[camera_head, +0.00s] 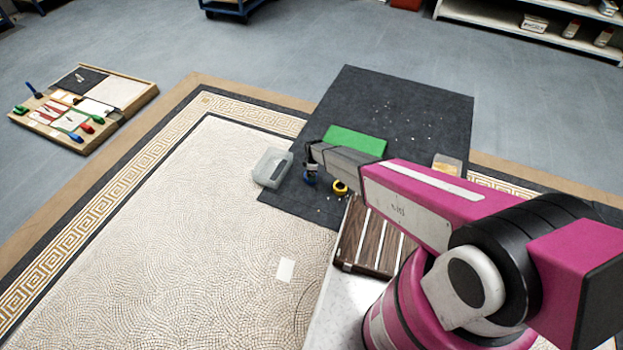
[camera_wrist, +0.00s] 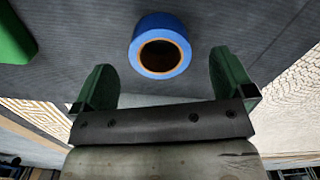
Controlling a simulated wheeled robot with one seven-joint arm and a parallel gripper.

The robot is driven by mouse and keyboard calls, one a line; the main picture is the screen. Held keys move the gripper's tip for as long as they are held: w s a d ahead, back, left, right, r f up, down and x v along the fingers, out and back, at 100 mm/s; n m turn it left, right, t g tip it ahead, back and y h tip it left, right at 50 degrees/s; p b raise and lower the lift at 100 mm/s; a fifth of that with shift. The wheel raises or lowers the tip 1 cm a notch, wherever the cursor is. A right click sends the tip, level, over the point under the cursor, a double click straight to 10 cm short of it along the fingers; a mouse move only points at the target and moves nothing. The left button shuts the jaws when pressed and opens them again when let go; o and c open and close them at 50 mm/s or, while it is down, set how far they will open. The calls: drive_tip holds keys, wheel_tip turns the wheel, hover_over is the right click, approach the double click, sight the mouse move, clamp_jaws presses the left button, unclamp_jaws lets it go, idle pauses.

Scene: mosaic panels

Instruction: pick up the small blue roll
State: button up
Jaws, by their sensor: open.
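The small blue roll (camera_wrist: 147,28) shows in the wrist view, a ring of blue tape with a tan core. It sits on the dark mat, just beyond and between the fingertips of my open gripper (camera_wrist: 160,72). The jaws are empty and apart from the roll. In the head view the blue roll (camera_head: 309,181) is a small spot of blue, partly hidden beneath my gripper (camera_head: 311,166) at the end of my arm.
A yellow roll (camera_head: 340,187) lies close to the right of the blue one. A green pad (camera_head: 355,142) lies behind, and a clear plastic box (camera_head: 271,168) stands to the left. The dark mat (camera_head: 400,95) has small scattered chips. A tool tray (camera_head: 130,100) lies far left.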

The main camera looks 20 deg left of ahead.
drive_tip(key=f, duration=0.6)
drive_tip(key=shift+a, duration=0.25)
drive_tip(key=shift+r, duration=0.1)
drive_tip(key=c, duration=1)
